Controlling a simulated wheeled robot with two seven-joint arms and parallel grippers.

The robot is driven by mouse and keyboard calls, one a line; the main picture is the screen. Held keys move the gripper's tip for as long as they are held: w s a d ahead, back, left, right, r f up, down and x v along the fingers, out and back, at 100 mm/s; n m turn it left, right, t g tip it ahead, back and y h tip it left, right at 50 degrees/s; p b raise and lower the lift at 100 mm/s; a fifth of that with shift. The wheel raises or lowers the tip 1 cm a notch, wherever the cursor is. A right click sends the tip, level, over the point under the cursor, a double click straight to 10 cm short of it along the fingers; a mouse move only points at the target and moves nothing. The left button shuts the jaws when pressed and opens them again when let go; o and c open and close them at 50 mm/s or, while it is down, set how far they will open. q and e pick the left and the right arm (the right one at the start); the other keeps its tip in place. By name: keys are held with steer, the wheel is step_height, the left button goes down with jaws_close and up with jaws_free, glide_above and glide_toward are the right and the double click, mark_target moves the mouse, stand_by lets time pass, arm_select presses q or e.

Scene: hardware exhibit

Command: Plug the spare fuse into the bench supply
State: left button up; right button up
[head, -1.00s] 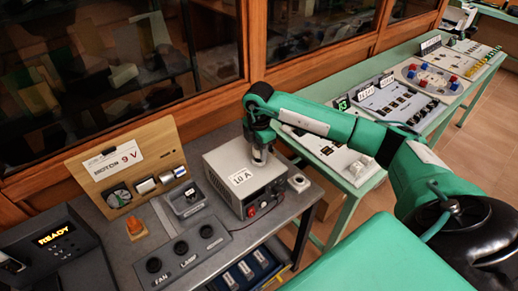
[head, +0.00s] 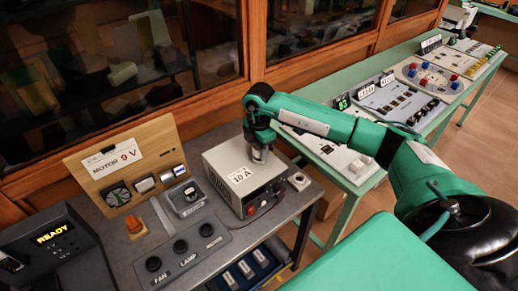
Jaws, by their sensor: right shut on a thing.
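The bench supply (head: 222,178) is a pale grey box with a "10 A" label and dark front, standing on the dark bench. My right gripper (head: 260,156) points down at the right part of its top, close to or at the surface. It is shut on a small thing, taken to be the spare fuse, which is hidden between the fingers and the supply. I cannot tell whether the fuse is seated in it. My left gripper is not in view.
A wooden "MOTOR 9 V" board (head: 127,170) stands at the back left. A switch panel (head: 184,252) with black knobs lies in front of the supply. A "READY" display box (head: 50,245) is at the left. A small white socket block (head: 299,181) sits right of the supply.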

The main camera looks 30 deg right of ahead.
steer(key=shift+f, duration=0.4)
stand_by(1.0)
steer(key=o, duration=1.6)
steer(key=shift+r, duration=0.15)
steer(key=shift+r+p, duration=2)
steer(key=shift+r, duration=1.45)
